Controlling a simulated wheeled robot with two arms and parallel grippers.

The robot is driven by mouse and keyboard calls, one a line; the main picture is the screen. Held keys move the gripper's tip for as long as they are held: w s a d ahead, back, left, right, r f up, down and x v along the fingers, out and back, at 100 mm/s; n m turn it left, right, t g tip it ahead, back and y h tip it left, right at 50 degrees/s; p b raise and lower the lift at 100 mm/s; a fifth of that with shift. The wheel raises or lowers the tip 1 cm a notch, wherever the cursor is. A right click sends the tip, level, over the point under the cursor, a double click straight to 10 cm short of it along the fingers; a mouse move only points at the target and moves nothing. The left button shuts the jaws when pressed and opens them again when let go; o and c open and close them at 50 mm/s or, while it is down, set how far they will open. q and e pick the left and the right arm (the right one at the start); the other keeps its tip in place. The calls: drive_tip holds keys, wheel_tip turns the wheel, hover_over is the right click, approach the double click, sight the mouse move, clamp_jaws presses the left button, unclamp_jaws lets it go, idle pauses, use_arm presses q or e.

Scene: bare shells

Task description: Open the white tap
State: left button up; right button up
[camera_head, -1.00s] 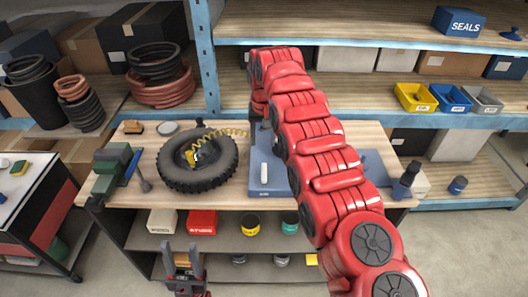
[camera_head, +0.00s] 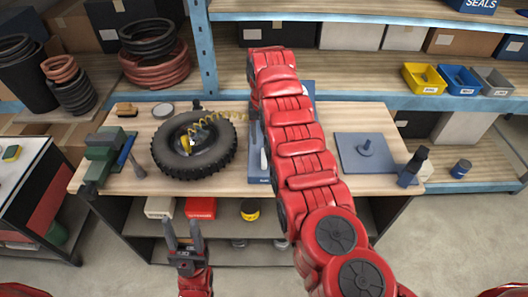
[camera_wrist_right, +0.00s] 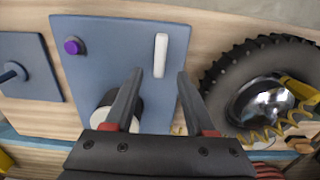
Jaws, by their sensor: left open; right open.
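The white tap (camera_wrist_right: 160,55) is a white bar-shaped handle on a blue board (camera_wrist_right: 110,45). In the right wrist view it stands upright near the board's top right and nothing covers it. In the head view the tap (camera_head: 263,159) shows just left of my right arm, which covers much of the board. My right gripper (camera_wrist_right: 160,76) is open; in the picture its fingertips lie just below the tap, one to each side, with nothing between them. I cannot tell its distance from the tap. My left gripper (camera_head: 182,223) is open and empty in front of the bench.
The board also carries a purple button (camera_wrist_right: 73,46) and a white-and-black round part (camera_wrist_right: 113,103). A tyre (camera_head: 222,163) with a yellow coiled hose lies left of the board. A dark bottle (camera_head: 412,167) stands at the bench's right end.

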sight(264, 156)
wheel_tip(264, 156, down, 7)
drive_tip(key=shift+w+p, duration=0.1)
drive_tip(key=shift+p, duration=0.3)
drive_tip(key=shift+f, duration=0.55)
clamp_jaws()
